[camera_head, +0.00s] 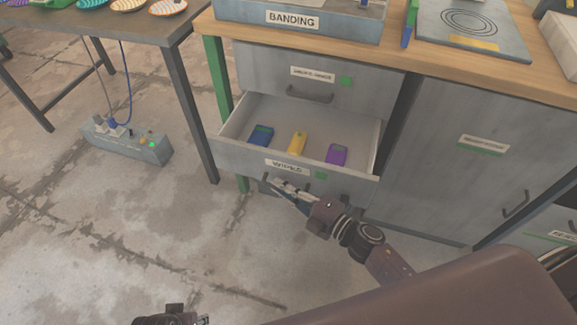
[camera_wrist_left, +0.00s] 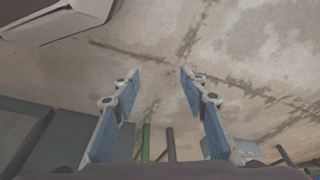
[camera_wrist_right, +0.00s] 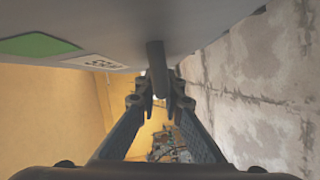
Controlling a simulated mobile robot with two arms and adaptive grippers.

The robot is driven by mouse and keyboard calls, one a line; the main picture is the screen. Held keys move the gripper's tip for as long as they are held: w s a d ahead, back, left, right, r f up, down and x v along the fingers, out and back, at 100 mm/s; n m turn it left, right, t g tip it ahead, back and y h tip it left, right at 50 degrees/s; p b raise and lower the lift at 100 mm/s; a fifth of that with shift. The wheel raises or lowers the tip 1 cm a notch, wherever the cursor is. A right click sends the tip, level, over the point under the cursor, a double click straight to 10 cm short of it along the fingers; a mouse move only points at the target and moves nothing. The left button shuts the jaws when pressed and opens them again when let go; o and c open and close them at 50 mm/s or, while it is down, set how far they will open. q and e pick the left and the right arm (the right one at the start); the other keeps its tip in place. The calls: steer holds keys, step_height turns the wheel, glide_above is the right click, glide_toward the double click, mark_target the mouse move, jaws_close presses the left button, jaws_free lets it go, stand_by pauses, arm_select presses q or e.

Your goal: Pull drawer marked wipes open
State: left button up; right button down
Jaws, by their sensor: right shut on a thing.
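An open grey drawer (camera_head: 232,155) of the workbench stands pulled out, its front facing me. It bears a small white label (camera_head: 287,167), too blurred to read surely, and a green tag (camera_head: 320,175). Inside lie a blue item (camera_head: 261,136), a yellow item (camera_head: 297,143) and a purple item (camera_head: 337,154). My right gripper (camera_head: 276,186) is at the drawer front, below the label. In the right wrist view its fingers are shut on the drawer handle (camera_wrist_right: 156,68). My left gripper (camera_wrist_left: 160,75) is open and empty, over bare floor.
Above is a closed drawer (camera_head: 310,75) with its own handle; to the right is a closed cabinet door (camera_head: 455,150). A power strip (camera_head: 128,140) with cables lies on the floor at the left, beside a table with striped items. Floor in front is clear.

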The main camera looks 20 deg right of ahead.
arm_select(q)
steer(key=f, duration=0.1)
steer(key=s+f, duration=0.1)
steer(key=f, duration=0.1)
steer(key=f+p, duration=0.1)
steer(key=shift+s+f, duration=0.3)
steer(key=shift+f, duration=0.05)
arm_select(e)
steer(key=s+a, duration=0.5)
steer(key=s, duration=0.3)
steer(key=shift+s+a, duration=0.2)
steer(key=shift+a, duration=0.1)
arm_select(q)
steer(key=shift+a, duration=0.1)
arm_select(e)
steer(key=c, duration=2)
jaws_free()
steer(key=shift+c, duration=0.2)
steer(key=v, duration=1.2)
steer(key=shift+f, duration=0.1)
